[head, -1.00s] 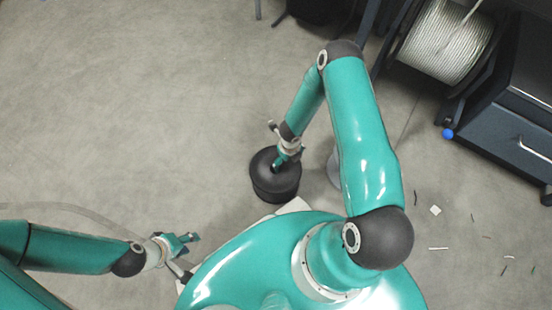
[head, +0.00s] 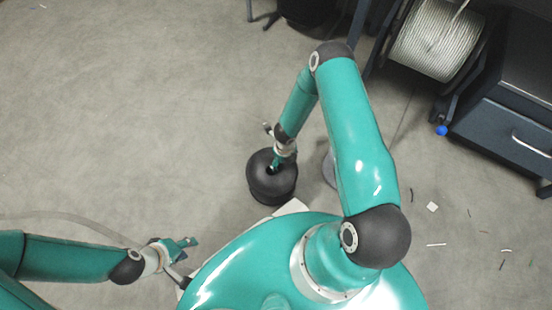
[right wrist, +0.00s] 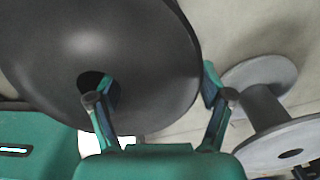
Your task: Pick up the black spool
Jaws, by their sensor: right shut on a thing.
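The black spool (head: 272,191) is in front of my base in the head view and fills the upper left of the right wrist view (right wrist: 130,50). My right gripper (head: 277,165) is shut on its flange. In the right wrist view, one finger of the right gripper (right wrist: 158,90) enters the spool's centre hole and the other is outside the rim. I cannot tell if the spool touches the floor. My left gripper (head: 192,242) is away to the left, with nothing visible in it; its finger gap is too small to read.
A grey spool (right wrist: 262,108) stands close to the right of the black one, mostly hidden by my right arm in the head view. A cable reel (head: 435,40) and dark drawer cabinet (head: 505,130) are at upper right. Scraps (head: 432,207) lie on the floor at right.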

